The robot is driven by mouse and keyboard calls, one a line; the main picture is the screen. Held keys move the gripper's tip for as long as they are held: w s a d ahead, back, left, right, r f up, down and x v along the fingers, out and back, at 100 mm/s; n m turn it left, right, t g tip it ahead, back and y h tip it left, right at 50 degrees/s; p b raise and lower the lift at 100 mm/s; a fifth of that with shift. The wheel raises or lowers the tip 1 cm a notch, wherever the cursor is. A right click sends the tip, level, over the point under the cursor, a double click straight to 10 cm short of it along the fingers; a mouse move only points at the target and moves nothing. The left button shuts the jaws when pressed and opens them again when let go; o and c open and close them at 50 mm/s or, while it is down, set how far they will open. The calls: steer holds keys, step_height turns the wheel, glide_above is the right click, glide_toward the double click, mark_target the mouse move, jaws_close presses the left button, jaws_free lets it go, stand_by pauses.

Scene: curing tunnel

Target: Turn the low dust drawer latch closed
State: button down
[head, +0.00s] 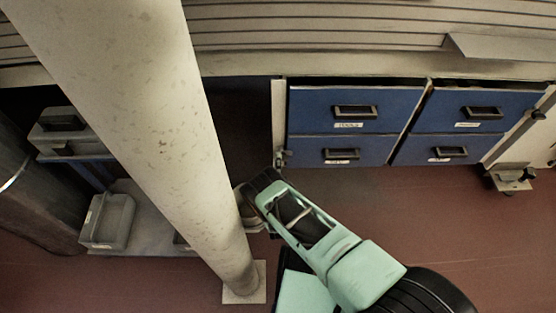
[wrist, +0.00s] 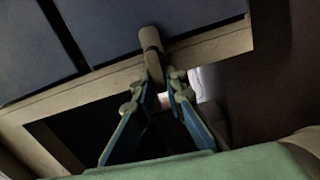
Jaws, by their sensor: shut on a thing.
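The low dust drawer latch (wrist: 151,42) shows in the wrist view as a short pale bar on the beige frame edge under the blue drawers. My gripper (wrist: 166,78) has its two blue fingers closed in around the bar's lower end. In the head view the latch (head: 281,158) is a small grey piece at the lower left corner of the drawer cabinet. There my gripper's fingertips are hard to make out, and the dark end of my mint-green arm is just below the latch.
Blue drawers (head: 339,150) fill the cabinet under the bench. A thick pale column (head: 150,130) stands left of my arm. Grey bins (head: 108,220) lie farther left. A caster (head: 513,178) stands at the right. The red-brown floor in front of the drawers is clear.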

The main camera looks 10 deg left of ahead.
steer(key=shift+w+n, duration=0.1)
steer(key=shift+n, duration=0.4)
steer(key=c, duration=2)
jaws_free()
steer(key=shift+o, duration=0.2)
steer(key=o, duration=1.4)
step_height(320, 180, up, 11)
steer(key=shift+w+f, duration=0.1)
steer(key=shift+f, duration=0.1)
steer(key=shift+a, duration=0.1)
steer(key=c, duration=1.4)
steer(key=shift+f, duration=0.15)
